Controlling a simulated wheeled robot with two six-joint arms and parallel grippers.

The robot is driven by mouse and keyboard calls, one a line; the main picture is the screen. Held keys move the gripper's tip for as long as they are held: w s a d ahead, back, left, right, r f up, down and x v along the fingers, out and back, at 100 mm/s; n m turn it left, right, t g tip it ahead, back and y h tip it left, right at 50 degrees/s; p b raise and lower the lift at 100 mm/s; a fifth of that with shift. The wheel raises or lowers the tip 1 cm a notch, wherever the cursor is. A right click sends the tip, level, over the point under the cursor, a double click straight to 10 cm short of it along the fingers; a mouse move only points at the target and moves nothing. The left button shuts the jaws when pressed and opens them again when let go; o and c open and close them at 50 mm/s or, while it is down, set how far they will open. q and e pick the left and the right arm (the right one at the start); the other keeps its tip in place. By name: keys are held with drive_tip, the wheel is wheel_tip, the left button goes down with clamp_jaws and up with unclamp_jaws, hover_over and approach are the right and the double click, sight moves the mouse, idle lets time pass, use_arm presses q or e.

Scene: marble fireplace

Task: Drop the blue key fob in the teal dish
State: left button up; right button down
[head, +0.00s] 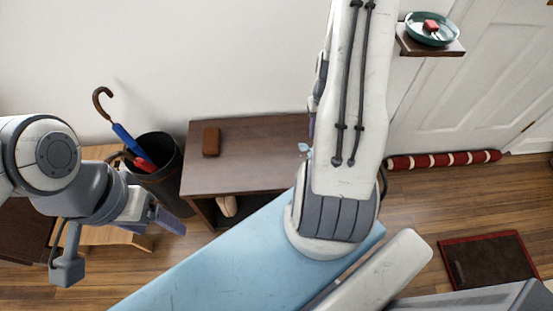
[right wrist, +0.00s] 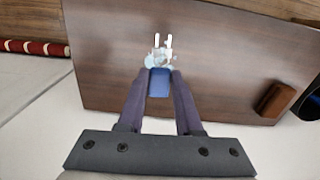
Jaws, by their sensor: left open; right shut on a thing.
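The blue key fob (right wrist: 160,84) is between the fingertips of my right gripper (right wrist: 161,76) in the right wrist view. The gripper is shut on it, and silver keys and a pale blue tag hang past the tips, above the brown bench. In the head view my right arm hides most of that gripper. The teal dish (head: 412,34) stands on a small wall shelf at the top right, with a red fob in it, away from my right gripper. My left gripper (head: 168,217) is open and empty at the lower left.
A brown wallet-like block (head: 211,141) lies on the bench (head: 258,139). A black umbrella stand (head: 163,180) is left of it. The small shelf (head: 450,48) is beside a white door (head: 480,90). A red striped draught roll (head: 445,160) lies along the door's foot.

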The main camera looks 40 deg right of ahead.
drive_tip(key=s+d+f, duration=0.1)
drive_tip(key=f, duration=0.1)
drive_tip(key=b, duration=0.4)
hover_over(286, 153)
drive_tip(key=shift+m, duration=0.3)
wheel_tip(286, 153, down, 7)
drive_tip(key=shift+w+r, duration=0.1)
use_arm(q)
wheel_tip(286, 153, down, 6)
drive_tip(key=shift+b, duration=0.45)
use_arm(e)
drive_tip(key=shift+f, duration=1.85)
drive_tip(key=shift+f, duration=0.1)
drive_tip(key=shift+f, duration=0.15)
use_arm(q)
drive_tip(key=shift+f, duration=0.1)
use_arm(e)
drive_tip(key=c, duration=0.6)
unclamp_jaws()
